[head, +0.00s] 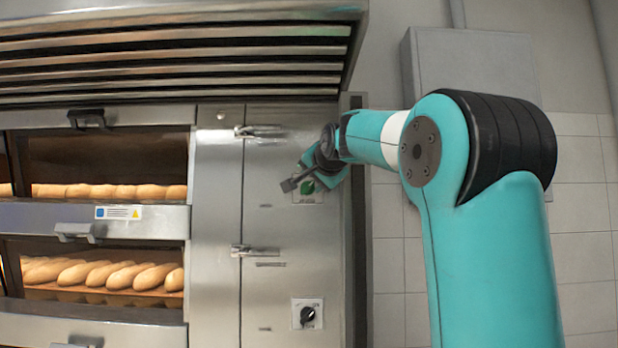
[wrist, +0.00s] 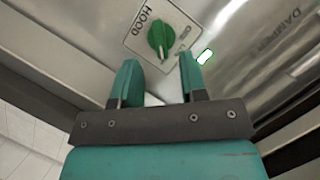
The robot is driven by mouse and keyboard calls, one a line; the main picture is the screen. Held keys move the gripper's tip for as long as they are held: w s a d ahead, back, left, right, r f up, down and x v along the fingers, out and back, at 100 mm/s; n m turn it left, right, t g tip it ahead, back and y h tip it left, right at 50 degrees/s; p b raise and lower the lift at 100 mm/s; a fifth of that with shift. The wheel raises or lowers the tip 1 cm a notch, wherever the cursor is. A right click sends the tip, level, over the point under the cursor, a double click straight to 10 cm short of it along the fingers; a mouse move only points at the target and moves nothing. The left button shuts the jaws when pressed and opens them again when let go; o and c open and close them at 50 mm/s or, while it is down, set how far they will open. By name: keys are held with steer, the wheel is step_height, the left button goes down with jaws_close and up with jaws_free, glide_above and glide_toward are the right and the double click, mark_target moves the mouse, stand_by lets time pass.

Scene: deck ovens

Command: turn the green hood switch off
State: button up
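The green hood switch (wrist: 161,42) is a round knob with a raised grip bar on a white plate marked HOOD in the wrist view. In the head view the green knob (head: 307,187) shows on the steel oven panel, partly covered by my gripper (head: 296,181). In the wrist view my gripper (wrist: 156,80) has its two teal fingers apart with nothing between them. The knob lies just beyond the fingertips, and I see no contact. Part of the plate's lettering is hidden or too small to read.
A black knob (head: 307,315) sits on a lower plate of the same panel. Steel latches (head: 262,132) stick out left of the switch. Oven decks with bread loaves (head: 110,274) are at left. A slatted hood (head: 180,60) overhangs above. A grey wall box (head: 475,75) is at upper right.

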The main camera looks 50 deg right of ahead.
mark_target(308, 187)
steer(key=p+x, duration=0.1)
steer(key=x, duration=0.4)
steer(key=shift+p, duration=0.35)
jaws_close()
